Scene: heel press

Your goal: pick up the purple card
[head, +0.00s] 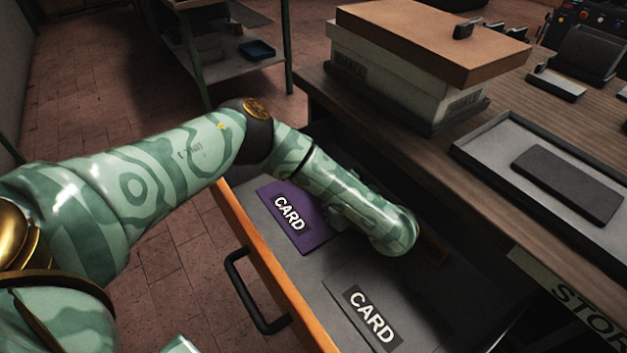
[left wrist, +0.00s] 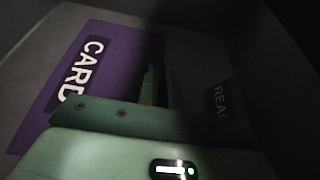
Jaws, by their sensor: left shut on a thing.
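The purple card (head: 290,222) lies in the open drawer, its black label reading CARD. It also shows at left in the left wrist view (left wrist: 110,52), with its right part in shadow. My left gripper (left wrist: 159,85) is low in the drawer at the card, its fingers narrow and close together, shut on the card. In the head view my wrist hides the fingers and the card's right end. My right gripper is not in view.
The drawer (head: 272,255) has an orange-brown front edge and a black handle (head: 252,292). A dark grey panel labelled CARD (head: 350,283) lies nearer in it. The wooden bench (head: 425,150) carries a lidded box (head: 400,85) and a tray (head: 490,168) holding a dark slab (head: 567,185).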

